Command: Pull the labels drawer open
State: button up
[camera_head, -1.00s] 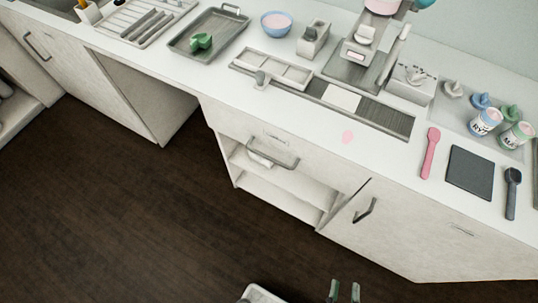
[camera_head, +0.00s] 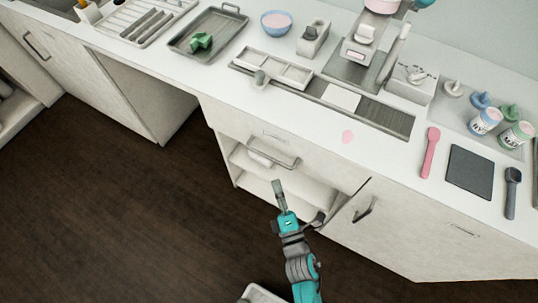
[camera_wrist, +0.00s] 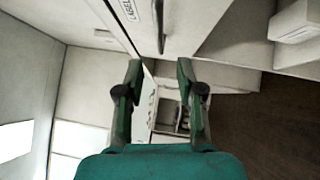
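The drawer front (camera_head: 305,155) is pale and sits under the counter, with a grey bar handle (camera_head: 272,154) and a small label plate above it. It looks shut. In the wrist view a pale front with partly cut-off lettering, seemingly "LABEL", is at the top, with a dark bar handle (camera_wrist: 158,22) close by. My gripper (camera_head: 279,186) is below and in front of the drawer handle, apart from it. In the wrist view my gripper (camera_wrist: 159,72) has its two green fingers spread apart with nothing between them.
Open shelves (camera_head: 270,192) lie below the drawer. A cabinet door (camera_head: 400,235) with a dark handle is to the right. The counter (camera_head: 225,100) above holds trays, a bowl, a machine and jars.

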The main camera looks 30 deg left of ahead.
aim_at(268, 156)
jog(key=x, duration=1)
jog(key=shift+w+a, duration=0.2)
jog(key=shift+w, duration=0.05)
grip_shut()
